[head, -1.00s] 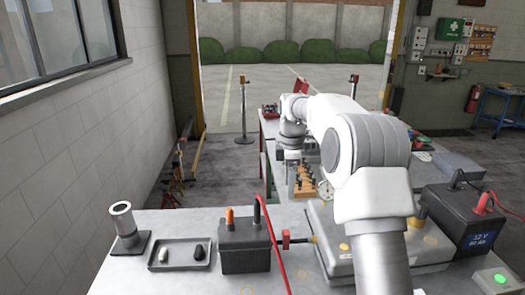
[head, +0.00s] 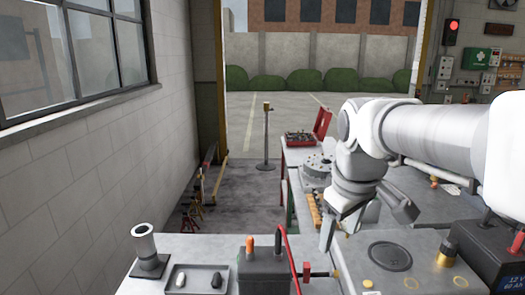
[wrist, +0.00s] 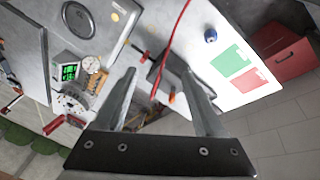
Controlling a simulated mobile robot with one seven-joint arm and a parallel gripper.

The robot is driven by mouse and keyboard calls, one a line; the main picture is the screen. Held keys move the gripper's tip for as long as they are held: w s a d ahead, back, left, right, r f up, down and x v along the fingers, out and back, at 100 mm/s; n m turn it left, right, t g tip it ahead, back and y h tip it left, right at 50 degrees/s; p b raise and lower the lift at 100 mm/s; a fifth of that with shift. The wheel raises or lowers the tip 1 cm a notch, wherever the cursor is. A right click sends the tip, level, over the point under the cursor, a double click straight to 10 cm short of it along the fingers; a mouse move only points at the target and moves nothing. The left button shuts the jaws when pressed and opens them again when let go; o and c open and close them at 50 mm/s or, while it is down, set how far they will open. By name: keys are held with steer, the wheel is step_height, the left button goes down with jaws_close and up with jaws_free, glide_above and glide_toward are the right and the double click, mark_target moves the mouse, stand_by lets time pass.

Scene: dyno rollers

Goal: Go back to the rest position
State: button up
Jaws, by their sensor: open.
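My gripper (wrist: 158,75) shows in the wrist view with its two fingers spread apart and nothing held between them. In the head view my gripper (head: 335,228) hangs below my white wrist, above the near workbench (head: 205,247). It is right of the dark battery box (head: 262,268) with the orange and black posts. My arm reaches in from the right edge of the head view. The fingertips are hard to make out there.
A metal cylinder on a base (head: 146,248) and a small tray (head: 195,284) stand at the bench's left. A brass-coloured part (head: 446,256) and another dark battery (head: 505,258) stand at right. A red toolbox (head: 303,137) lies further back.

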steer(key=s+f+m+t, duration=0.1)
steer(key=s+f+m, duration=0.1)
steer(key=s, duration=0.4)
steer(key=s+f+m, duration=0.3)
steer(key=s+m, duration=0.1)
steer(key=s, duration=0.3)
steer(key=shift+s+d+t, duration=0.15)
steer(key=shift+s+t, duration=0.1)
steer(key=shift+t, duration=0.15)
